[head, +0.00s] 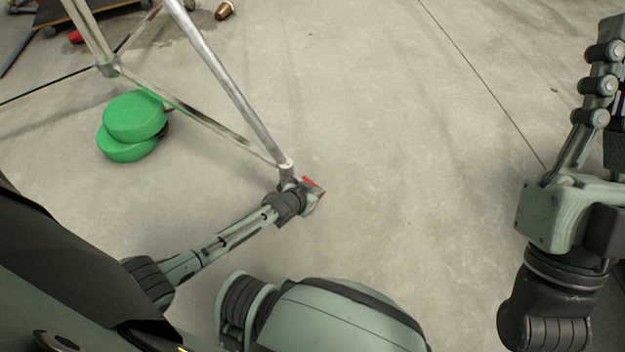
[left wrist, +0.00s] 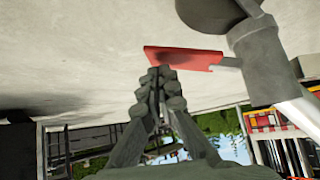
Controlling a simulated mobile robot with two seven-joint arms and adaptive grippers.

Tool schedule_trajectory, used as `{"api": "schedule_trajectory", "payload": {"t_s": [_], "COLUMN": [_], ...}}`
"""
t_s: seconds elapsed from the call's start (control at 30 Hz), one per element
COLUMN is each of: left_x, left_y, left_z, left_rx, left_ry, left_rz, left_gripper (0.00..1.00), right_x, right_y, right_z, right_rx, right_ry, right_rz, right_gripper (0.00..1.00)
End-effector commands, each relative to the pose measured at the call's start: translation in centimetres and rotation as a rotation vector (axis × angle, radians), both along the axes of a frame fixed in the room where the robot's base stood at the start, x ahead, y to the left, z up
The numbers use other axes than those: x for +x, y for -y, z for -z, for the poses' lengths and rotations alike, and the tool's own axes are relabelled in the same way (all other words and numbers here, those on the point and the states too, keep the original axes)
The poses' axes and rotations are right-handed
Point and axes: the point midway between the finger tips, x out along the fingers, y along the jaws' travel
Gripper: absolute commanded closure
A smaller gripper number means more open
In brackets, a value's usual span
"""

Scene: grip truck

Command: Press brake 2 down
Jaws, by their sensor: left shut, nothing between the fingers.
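A red brake pedal (head: 312,187), which I take to be brake 2, sits on the caster at the foot of a slanted metal leg. In the left wrist view the pedal (left wrist: 185,57) is a flat red plate beside the grey caster housing (left wrist: 255,48). My left gripper (head: 290,204) is shut and empty, its tips right by the caster. In the left wrist view its fingers (left wrist: 160,76) overlap the pedal's near edge; I cannot tell whether they touch it. My right gripper (head: 609,45) is at the right edge, partly cut off, away from the caster.
The metal frame's leg (head: 225,85) rises to the upper left from the caster. Two stacked green round pads (head: 135,118) lie left of it. A dark cart (head: 85,12) stands at the top left. The concrete floor is clear in the middle and right of the caster.

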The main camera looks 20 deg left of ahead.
Motion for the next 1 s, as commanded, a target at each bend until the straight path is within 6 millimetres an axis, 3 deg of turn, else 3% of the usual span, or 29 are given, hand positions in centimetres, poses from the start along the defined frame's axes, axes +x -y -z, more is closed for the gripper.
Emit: {"api": "schedule_trajectory", "payload": {"t_s": [0.77,1.0], "left_x": [0.0,0.1], "left_y": [0.1,0.1], "left_z": [0.8,-0.3], "left_rx": [-0.001,-0.001], "left_ry": [-0.001,0.0], "left_rz": [-0.001,-0.001], "left_gripper": [1.0,1.0], "right_x": [-0.4,0.7], "right_y": [0.2,-0.4], "right_z": [-0.3,0.2], "right_rx": [0.009,-0.018], "right_ry": [0.031,-0.072], "right_rz": [0.003,-0.004], "right_gripper": [1.0,1.0]}}
